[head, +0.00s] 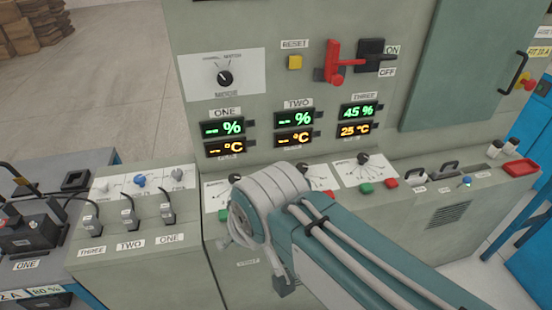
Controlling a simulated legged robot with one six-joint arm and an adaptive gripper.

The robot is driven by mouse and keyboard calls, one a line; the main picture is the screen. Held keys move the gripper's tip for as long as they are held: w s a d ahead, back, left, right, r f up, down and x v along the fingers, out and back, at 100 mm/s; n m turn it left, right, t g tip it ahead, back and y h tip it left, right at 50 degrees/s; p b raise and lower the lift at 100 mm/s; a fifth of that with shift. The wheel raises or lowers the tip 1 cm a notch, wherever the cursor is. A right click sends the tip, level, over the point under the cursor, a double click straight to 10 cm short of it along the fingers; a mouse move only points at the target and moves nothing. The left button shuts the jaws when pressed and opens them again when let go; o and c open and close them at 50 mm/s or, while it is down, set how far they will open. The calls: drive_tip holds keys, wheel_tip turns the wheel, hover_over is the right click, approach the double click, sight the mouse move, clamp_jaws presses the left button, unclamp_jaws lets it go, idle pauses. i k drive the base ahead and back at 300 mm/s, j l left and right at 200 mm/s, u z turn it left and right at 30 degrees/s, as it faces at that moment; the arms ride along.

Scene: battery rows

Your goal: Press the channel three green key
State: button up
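The channel three green key (367,188) is a small green button on the sloped desk of the cabinet, below the white dial plate (350,174) under the THREE display (357,121). A red key (391,183) sits just to its right. The THREE display reads 45 % and 25 °C. My arm crosses the lower middle of the head view, in front of the desk, and its bend covers part of the keys and dials of the other channels. My gripper does not show in this view, so I cannot see how it stands to the green key.
A red lever (336,66) and a yellow RESET button (294,62) are on the upright panel. Black handles (444,171) and a red tray (520,168) lie to the right on the desk. A box with cabled plugs (128,218) stands at left. Floor is open behind.

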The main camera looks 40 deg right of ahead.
sight(367, 188)
drive_tip(key=z, duration=0.45)
drive_tip(key=k+z, duration=0.15)
drive_tip(key=z, duration=0.7)
drive_tip(key=k+z, duration=0.1)
drive_tip(key=z, duration=0.35)
